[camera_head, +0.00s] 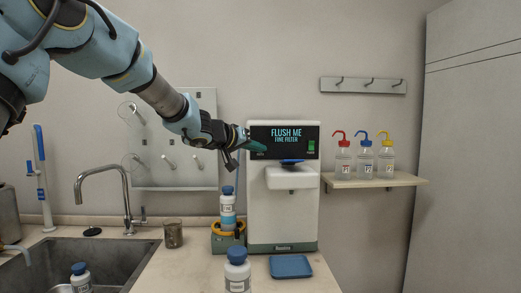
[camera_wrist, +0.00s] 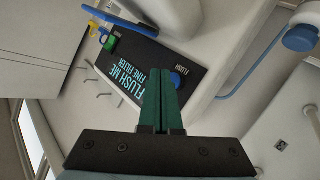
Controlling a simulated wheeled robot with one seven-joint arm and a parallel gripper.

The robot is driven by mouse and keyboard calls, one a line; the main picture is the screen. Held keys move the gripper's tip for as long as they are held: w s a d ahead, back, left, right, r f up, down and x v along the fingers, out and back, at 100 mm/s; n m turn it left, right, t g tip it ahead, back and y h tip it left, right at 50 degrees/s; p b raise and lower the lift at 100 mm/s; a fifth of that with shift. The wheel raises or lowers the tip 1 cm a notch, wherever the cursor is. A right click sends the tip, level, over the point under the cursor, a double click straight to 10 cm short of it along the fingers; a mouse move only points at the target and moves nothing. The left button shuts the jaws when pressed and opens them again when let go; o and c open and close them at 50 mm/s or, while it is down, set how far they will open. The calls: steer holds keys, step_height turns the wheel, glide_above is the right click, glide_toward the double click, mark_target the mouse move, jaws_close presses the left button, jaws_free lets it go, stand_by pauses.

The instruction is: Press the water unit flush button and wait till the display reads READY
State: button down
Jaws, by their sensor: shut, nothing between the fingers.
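The white water unit (camera_head: 283,215) stands on the counter. Its black display panel (camera_head: 297,134) reads "FLUSH ME FINE FILTER", and the panel also shows in the wrist view (camera_wrist: 125,65). The round blue flush button (camera_wrist: 178,79) sits beside the word FLUSH in the wrist view; in the head view my gripper hides it. My gripper (camera_head: 260,147) is shut and empty, with its green fingertips at the panel's lower left. In the wrist view the fingertips (camera_wrist: 160,74) overlap the button's edge; I cannot tell whether they touch it.
A green switch (camera_head: 311,147) is at the panel's right. A blue tray (camera_head: 290,266) and a white bottle (camera_head: 237,272) stand in front. Another bottle (camera_head: 227,207) stands left of the unit. A shelf (camera_head: 400,182) with wash bottles is right, a sink (camera_head: 120,262) left.

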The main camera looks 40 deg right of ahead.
steer(key=shift+w+d+r+p, duration=0.15)
steer(key=shift+w+d+p, duration=0.1)
steer(key=shift+p, duration=0.4)
stand_by(0.5)
steer(key=shift+w+d+p, duration=0.3)
steer(key=shift+w+p, duration=0.1)
steer(key=shift+p, duration=0.3)
stand_by(0.6)
steer(key=shift+s+a, duration=0.6)
steer(key=shift+s, duration=0.05)
stand_by(0.3)
steer(key=shift+s+a+b, duration=0.45)
steer(key=shift+s+a, duration=0.35)
steer(key=shift+s, duration=0.2)
steer(key=shift+s+a+b, duration=0.4)
steer(key=shift+s+a, duration=0.35)
steer(key=shift+s, duration=0.2)
steer(key=shift+w, duration=0.1)
